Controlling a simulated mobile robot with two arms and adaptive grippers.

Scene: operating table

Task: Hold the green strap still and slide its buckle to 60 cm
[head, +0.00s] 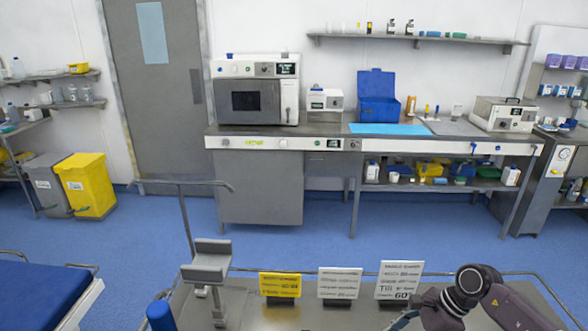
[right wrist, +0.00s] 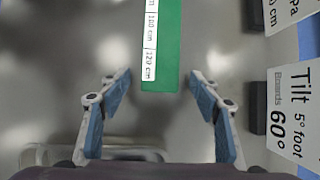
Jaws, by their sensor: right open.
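My right gripper (right wrist: 160,80) is open and empty. Its two blue-padded fingers are apart, one on each side of the strap's end, and do not touch it. My right arm (head: 470,290) enters the head view at bottom right. The buckle shows in neither view. My left gripper is not in view.
In the head view, a yellow sign (head: 280,285) and two white signs (head: 340,283) (head: 399,280) stand along the tabletop's back edge. A grey padded stand (head: 207,262) rises at left, near a blue cylinder (head: 160,316). One sign (right wrist: 292,115) is close right of my right gripper.

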